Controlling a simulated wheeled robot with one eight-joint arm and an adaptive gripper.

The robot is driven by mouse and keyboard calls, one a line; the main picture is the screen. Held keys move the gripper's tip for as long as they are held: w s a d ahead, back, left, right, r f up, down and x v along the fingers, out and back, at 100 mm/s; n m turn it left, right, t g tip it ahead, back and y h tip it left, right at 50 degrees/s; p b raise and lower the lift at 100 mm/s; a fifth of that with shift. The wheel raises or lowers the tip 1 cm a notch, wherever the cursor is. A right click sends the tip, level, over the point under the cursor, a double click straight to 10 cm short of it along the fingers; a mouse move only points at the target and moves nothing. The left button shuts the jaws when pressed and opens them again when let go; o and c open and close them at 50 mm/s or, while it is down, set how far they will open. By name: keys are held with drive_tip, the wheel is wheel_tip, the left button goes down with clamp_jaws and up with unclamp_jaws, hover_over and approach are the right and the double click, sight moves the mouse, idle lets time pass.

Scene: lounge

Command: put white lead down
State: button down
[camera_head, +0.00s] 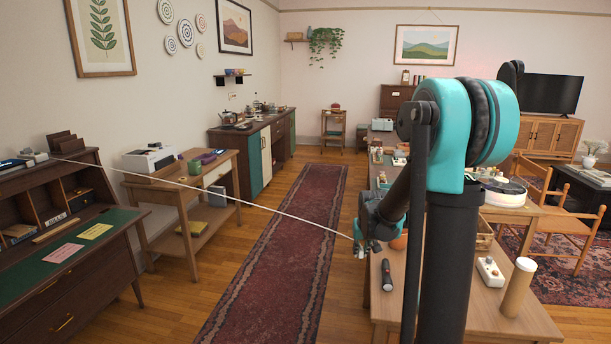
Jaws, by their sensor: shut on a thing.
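The white lead (215,191) runs from the top of the dark desk (85,158) on the left, through the air across the aisle, to my gripper (360,249). My gripper is shut on the lead's near end, beside the left edge of the wooden table (450,318) on the right. The lead sags slightly and hangs clear of the floor. My fingers are small in this view and hide the held end. A small white-and-grey thing (34,156) sits on the desk top near the lead's far end.
On the right table are a dark cylindrical tool (386,275), a white power strip (490,271) and a tan cylinder (517,287). My arm hides much of this table. A side table with a printer (148,160) stands left. The red runner (275,260) is clear.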

drive_tip(key=shift+s+a+f, duration=0.2)
drive_tip(key=shift+s+a, duration=0.05)
drive_tip(key=shift+a, duration=0.15)
wheel_tip(320, 180, down, 12)
drive_tip(key=s, duration=0.2)
drive_tip(key=shift+s+d+f, duration=0.15)
drive_tip(key=shift+s+f, duration=0.05)
drive_tip(key=shift+s, duration=0.1)
